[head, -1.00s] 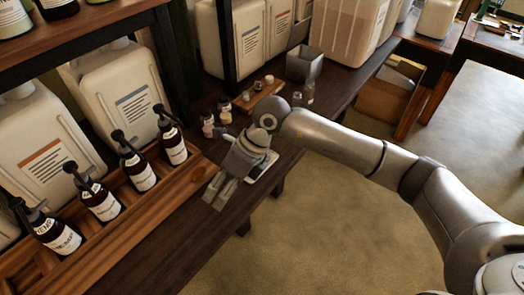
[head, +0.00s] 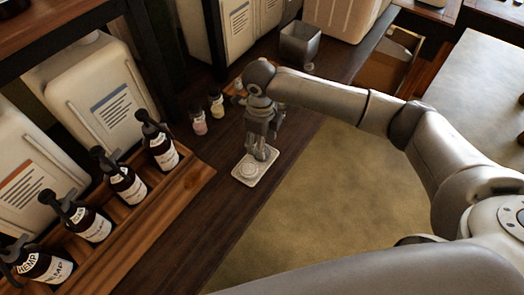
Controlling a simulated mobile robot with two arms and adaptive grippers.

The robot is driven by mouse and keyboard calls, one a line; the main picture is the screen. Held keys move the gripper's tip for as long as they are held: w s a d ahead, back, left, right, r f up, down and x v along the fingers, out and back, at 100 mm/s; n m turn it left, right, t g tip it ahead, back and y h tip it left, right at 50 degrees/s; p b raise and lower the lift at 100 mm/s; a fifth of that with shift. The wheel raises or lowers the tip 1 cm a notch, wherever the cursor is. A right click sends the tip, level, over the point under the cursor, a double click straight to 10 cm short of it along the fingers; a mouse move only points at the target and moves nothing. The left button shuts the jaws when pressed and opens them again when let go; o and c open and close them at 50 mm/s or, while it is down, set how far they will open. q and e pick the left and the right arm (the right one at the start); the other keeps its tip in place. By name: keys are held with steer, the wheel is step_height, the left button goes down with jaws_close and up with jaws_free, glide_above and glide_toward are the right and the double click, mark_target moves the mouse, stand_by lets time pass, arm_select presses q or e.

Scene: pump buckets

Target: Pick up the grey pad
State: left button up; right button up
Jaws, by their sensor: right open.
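A pale square dish (head: 240,178) lies on the dark wooden bench near its front edge. A round, pale grey disc with a ringed pattern (head: 251,170), which seems to be the grey pad, lies on it. My right gripper (head: 262,153) is open and points down over the back right part of the dish. Its fingertips are close to the disc and hide part of it. I cannot tell whether they touch it. My left gripper is out of view.
Two small bottles (head: 198,122) stand left of my gripper. A wooden rack (head: 150,212) with several dark pump bottles runs along the left. A grey square bin (head: 299,45) stands behind. The bench's front edge drops to open floor (head: 320,180).

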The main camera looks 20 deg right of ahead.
step_height(320, 180, down, 4)
steer(key=shift+d+r+p, duration=0.1)
steer(key=shift+r+p, duration=0.05)
steer(key=shift+p, duration=0.4)
steer(key=shift+f, duration=0.6)
steer(key=c, duration=0.3)
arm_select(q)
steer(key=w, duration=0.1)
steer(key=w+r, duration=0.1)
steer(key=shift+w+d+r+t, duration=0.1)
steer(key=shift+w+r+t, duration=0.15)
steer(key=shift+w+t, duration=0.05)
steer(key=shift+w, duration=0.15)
arm_select(e)
steer(key=shift+r, duration=0.15)
